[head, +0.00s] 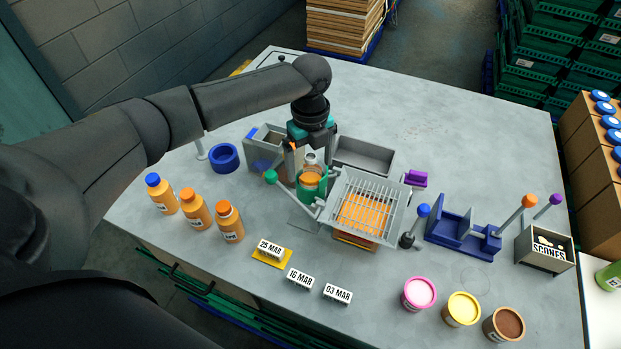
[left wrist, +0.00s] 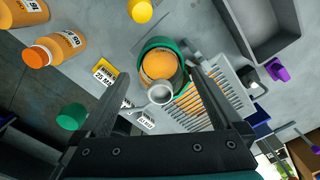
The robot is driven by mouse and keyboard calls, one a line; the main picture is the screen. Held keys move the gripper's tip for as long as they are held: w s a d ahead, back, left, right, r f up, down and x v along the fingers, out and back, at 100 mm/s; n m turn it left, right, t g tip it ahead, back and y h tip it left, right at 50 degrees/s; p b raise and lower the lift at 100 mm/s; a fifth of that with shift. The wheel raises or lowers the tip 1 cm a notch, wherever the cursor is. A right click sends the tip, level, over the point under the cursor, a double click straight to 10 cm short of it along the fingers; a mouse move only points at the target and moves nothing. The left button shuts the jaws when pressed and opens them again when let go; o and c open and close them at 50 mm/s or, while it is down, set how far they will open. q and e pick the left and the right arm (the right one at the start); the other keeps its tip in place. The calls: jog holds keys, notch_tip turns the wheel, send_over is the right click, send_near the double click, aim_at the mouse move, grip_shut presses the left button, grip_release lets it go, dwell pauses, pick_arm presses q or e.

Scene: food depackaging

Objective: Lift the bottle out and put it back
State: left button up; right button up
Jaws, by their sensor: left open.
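A green round holder (head: 302,194) stands near the middle of the table with an orange-filled bottle (head: 311,180) in it. A pale, ring-shaped part shows above the orange. In the left wrist view the orange bottle (left wrist: 158,66) sits inside the green rim (left wrist: 146,47), with the pale ring (left wrist: 160,94) beside it; I cannot tell how they join. My left gripper (head: 308,154) is directly above the holder, pointing down. In the left wrist view my left gripper (left wrist: 150,70) has its fingers wide apart, one on either side of the bottle. My right gripper is out of view.
A wire rack (head: 368,205) stands close on the right and a grey tray (head: 364,157) behind. Several orange bottles (head: 194,210) stand to the left, date cards (head: 299,278) in front. The table's back right is clear.

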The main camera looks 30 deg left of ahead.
pick_arm(q)
grip_shut()
dwell(0.7)
